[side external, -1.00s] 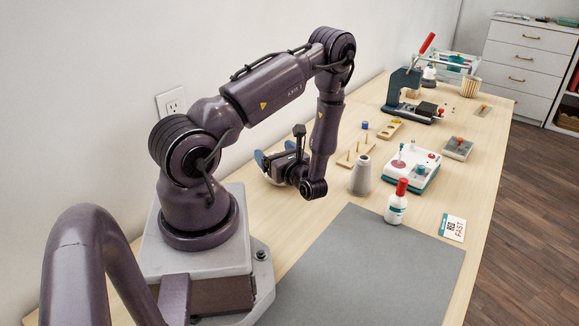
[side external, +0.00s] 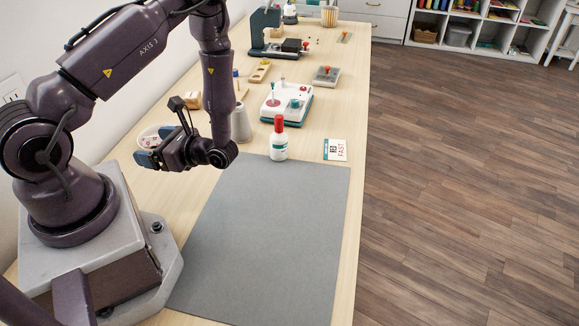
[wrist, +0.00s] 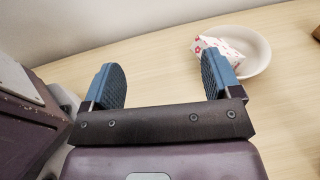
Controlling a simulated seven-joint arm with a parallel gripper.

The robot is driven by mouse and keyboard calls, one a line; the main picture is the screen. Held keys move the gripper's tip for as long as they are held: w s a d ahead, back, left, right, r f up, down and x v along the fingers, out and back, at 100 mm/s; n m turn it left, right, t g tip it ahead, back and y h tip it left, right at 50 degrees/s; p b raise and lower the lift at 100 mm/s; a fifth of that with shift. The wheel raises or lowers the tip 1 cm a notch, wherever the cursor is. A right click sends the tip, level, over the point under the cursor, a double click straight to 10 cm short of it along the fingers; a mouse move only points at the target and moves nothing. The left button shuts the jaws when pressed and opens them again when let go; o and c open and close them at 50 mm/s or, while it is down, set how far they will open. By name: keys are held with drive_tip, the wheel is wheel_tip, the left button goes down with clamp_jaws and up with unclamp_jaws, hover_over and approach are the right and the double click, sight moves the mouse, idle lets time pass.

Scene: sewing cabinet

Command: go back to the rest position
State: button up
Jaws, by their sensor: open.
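My gripper (side external: 148,150) hangs over the left side of the table, near the wall and in front of my base. Its two blue padded fingers stand wide apart in the wrist view (wrist: 165,82), with nothing between them. A white bowl (wrist: 262,66) with a white and red patterned packet (wrist: 218,50) in it lies beyond the right finger, apart from the gripper as far as I can tell. In the side view the bowl (side external: 141,133) shows just behind the fingers, partly hidden by them.
A red-capped white bottle (side external: 279,143) and a card (side external: 335,150) stand and lie at the back of the empty grey mat (side external: 260,225). A white and teal device (side external: 287,102) is farther back. The wall is close on the left.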

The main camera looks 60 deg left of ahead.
drive_tip(key=w+d+r+n+t+h, duration=0.2)
drive_tip(key=d+r+n+t+h, duration=0.3)
drive_tip(key=r, duration=0.8)
drive_tip(key=w+d+r+n+t+h, duration=0.2)
drive_tip(key=d+r+n+t+h, duration=0.3)
drive_tip(key=d+r+t, duration=0.6)
drive_tip(key=d+r+h, duration=0.2)
drive_tip(key=d+r, duration=0.1)
drive_tip(key=shift+d+r+h, duration=0.2)
drive_tip(key=shift+h, duration=0.2)
drive_tip(key=c, duration=0.5)
drive_tip(key=shift+w+f, duration=0.1)
